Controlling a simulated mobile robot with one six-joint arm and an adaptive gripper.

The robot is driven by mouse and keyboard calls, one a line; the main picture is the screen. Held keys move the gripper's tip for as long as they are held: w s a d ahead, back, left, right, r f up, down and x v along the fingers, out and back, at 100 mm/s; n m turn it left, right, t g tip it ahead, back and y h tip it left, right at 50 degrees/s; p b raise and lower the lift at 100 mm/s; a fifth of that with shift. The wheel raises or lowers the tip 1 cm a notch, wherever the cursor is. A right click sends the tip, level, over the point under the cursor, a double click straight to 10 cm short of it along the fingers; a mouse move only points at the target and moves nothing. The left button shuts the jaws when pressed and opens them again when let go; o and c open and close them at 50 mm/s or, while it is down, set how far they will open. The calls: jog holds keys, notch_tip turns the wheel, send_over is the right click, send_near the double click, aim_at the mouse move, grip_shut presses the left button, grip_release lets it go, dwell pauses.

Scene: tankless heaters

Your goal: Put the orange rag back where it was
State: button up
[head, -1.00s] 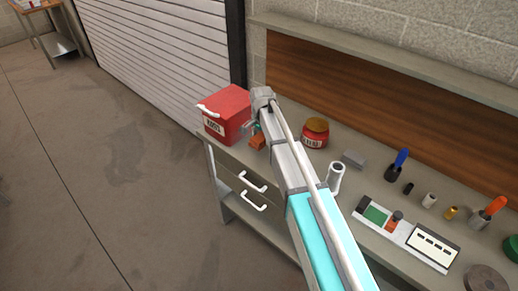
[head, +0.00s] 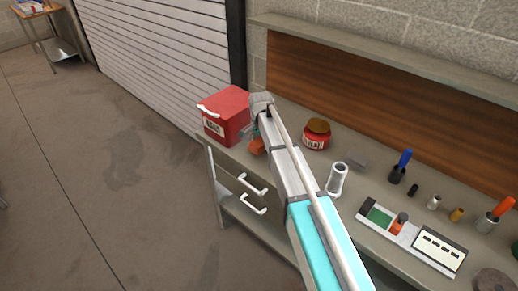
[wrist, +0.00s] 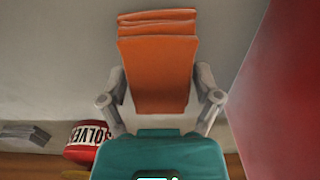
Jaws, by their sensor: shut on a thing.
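The folded orange rag (wrist: 158,62) is between the two fingers of my gripper (wrist: 160,82) in the wrist view, and the gripper is shut on it. In the head view the rag (head: 257,146) shows just below my wrist, over the left end of the workbench, beside the red box (head: 226,117). The red box has a white label, apparently about rags, and a white handle. Its side fills the right of the wrist view (wrist: 285,90). I cannot tell whether the rag touches the bench top.
The floor to the left is clear.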

aim_at(260, 142)
jog(key=shift+f+b, duration=0.55)
jog(key=shift+f, duration=0.35)
jog(key=shift+f, duration=0.15)
jog(key=o, duration=0.8)
notch_tip(260, 142, up, 12)
jog(key=p, duration=1.2)
jog(key=shift+r, duration=0.2)
jog(key=shift+s+d, duration=0.1)
